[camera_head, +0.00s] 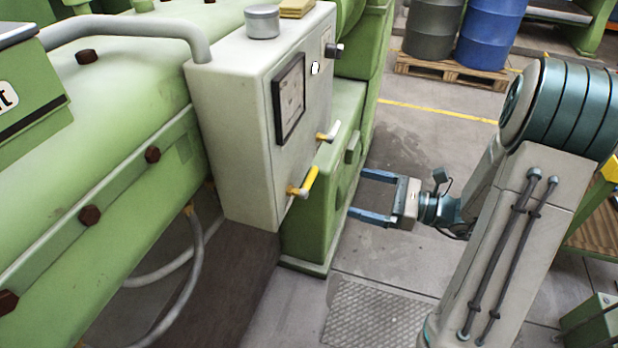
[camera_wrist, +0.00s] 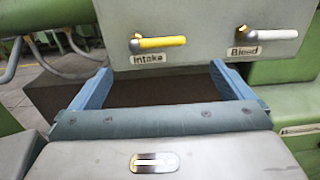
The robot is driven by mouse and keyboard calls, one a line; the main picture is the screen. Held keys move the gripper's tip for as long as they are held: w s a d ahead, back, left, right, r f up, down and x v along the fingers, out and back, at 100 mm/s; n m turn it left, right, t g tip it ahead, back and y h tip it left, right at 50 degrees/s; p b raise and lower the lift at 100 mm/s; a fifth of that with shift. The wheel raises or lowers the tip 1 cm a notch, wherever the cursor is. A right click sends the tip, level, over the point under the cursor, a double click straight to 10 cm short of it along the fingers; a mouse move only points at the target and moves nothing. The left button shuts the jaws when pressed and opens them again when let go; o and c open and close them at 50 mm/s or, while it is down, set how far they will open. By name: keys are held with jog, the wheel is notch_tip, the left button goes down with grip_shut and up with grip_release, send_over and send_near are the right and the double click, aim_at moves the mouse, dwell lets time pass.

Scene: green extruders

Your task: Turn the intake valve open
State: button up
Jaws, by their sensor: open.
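The intake valve (camera_wrist: 158,43) has a yellow lever on a brass stem, above a label reading "Intake" in the wrist view. Its lever lies nearly level there, pointing right. In the head view the yellow lever (camera_head: 310,182) sits low on the front of the grey box (camera_head: 232,130). A white-levered valve (camera_wrist: 268,35) labelled "Bleed" is to its right in the wrist view; the head view also shows this lever (camera_head: 329,132). My gripper (camera_head: 358,194) is open and empty, apart from the box. In the wrist view its two blue fingers (camera_wrist: 161,80) point towards the box, below the levers.
The green machine (camera_head: 110,160) fills the left side. A gauge panel (camera_head: 289,98) and a dark knob (camera_head: 334,50) are on the box above the levers. Grey hoses (camera_head: 195,250) hang below. Barrels on a pallet (camera_head: 450,72) stand at the back. The floor around my gripper is clear.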

aim_at(310, 177)
jog(key=p+x, duration=0.1)
jog(key=x, duration=1.2)
jog(key=shift+p, duration=0.4)
jog(key=shift+c, duration=0.3)
jog(key=c, duration=1.2)
